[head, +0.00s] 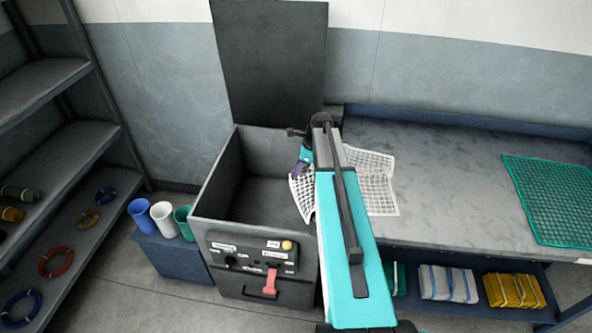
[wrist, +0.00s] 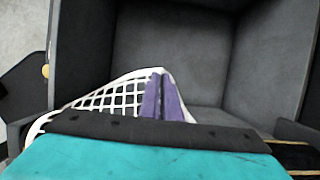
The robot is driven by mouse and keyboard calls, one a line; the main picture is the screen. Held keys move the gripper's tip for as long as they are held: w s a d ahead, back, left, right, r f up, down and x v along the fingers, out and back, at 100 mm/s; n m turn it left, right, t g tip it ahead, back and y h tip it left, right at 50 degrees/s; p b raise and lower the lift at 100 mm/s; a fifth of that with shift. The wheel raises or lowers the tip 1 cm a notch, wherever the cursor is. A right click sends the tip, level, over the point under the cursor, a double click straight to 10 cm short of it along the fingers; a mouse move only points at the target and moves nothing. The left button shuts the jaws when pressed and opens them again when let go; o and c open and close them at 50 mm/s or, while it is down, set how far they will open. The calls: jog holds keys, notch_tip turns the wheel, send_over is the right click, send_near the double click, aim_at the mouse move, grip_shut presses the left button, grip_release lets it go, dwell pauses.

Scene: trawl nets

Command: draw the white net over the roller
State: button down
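The white net (head: 374,184) lies partly on the grey bench top, behind and right of my arm. Its left part hangs over the right side of the open dark bin (head: 212,187). My gripper (head: 301,168), with purple fingertips, is at the bin's right rim. In the wrist view the purple fingers (wrist: 163,97) are close together, with the net's peaked edge (wrist: 110,98) drawn up to them, above the bin's inside (wrist: 180,60). My arm covers the middle of the net. I cannot make out a roller; my arm covers the gap between bin and bench.
The bin's dark lid (head: 268,60) stands upright. Its front panel has a red handle (head: 270,281). A green net (head: 555,200) lies on the bench at right. Cups (head: 162,218) stand left of the bin, a shelf (head: 55,170) further left. Folded nets (head: 447,284) lie below the bench.

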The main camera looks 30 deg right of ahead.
jog(key=c, duration=0.6)
grip_release()
jog(key=shift+c, duration=0.2)
notch_tip(320, 180, up, 6)
jog(key=g+h+p, duration=0.1)
jog(key=p, duration=0.4)
jog(key=shift+s+d+h, duration=0.3)
jog(key=shift+s+d, duration=0.05)
jog(key=shift+d, duration=0.1)
dwell(0.4)
notch_tip(320, 180, up, 14)
jog(key=s+d+b, duration=0.1)
jog(key=b, duration=0.3)
jog(key=shift+s+d+f, duration=0.15)
jog(key=shift+d+f, duration=0.05)
jog(key=shift+d, duration=0.1)
dwell(0.4)
dwell(0.5)
